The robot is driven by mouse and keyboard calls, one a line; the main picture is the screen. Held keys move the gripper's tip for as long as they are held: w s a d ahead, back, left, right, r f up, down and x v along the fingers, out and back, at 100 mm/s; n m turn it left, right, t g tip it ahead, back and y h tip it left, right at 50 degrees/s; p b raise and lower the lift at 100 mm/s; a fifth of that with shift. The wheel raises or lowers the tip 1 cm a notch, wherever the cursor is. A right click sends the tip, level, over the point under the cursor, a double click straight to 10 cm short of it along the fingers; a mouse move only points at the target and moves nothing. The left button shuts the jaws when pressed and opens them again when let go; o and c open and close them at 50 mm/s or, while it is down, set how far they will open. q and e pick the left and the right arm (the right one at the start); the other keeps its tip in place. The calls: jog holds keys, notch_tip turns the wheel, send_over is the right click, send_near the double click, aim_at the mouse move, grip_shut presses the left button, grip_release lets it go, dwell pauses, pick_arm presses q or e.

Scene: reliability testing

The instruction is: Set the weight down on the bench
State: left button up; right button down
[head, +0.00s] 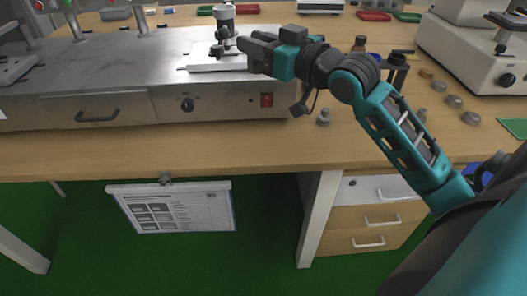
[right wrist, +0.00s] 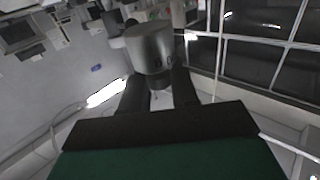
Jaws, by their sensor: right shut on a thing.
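My right gripper (head: 243,42) reaches in from the right, over the metal apparatus that stands on the wooden bench (head: 270,148). It is shut on a grey metal weight (right wrist: 150,48), a cylinder with dark marks on its side, seen between the fingers (right wrist: 158,90) in the right wrist view. The gripper is above the light plate (head: 218,66); any gap is unclear. My left gripper is not in view.
The steel apparatus (head: 140,62) fills the bench's left and middle. A small weight (head: 323,117) stands right of it, and several more, including one weight (head: 470,118), stand farther right. A white machine (head: 475,55) is at the right. Bare wood lies along the front edge.

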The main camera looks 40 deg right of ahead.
notch_tip(320, 180, down, 20)
jog(key=b, duration=0.7)
jog(key=shift+f, duration=0.1)
jog(key=c, duration=0.9)
grip_release()
jog(key=shift+f, duration=0.1)
jog(key=shift+o, duration=0.2)
jog(key=shift+s, duration=0.1)
